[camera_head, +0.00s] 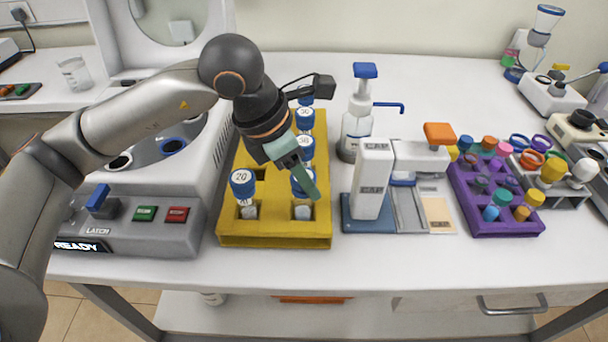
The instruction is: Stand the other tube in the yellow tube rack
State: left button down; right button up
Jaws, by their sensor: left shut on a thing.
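The yellow tube rack (275,233) stands on the bench in the middle left. My left gripper (303,179) is shut on a blue-capped tube (302,212) at the rack's front right. This tube's cap is partly hidden by the fingers, and its lower part shows at the rack's front right opening. I cannot tell whether it is fully seated. Another blue-capped tube, marked 20 (242,184), stands upright in the front left slot. Several more blue-capped tubes (305,119) stand along the rack's right column behind the gripper. My right gripper is out of view.
A grey machine with a READY display (150,235) and open round bowl stands left of the rack. Right of it are a white capping device (372,180), a pump bottle (357,125) and a purple rack (490,228) with small vials. The bench front strip is clear.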

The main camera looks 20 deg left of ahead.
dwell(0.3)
pick_arm(q)
jog(key=shift+c, duration=1.2)
grip_release()
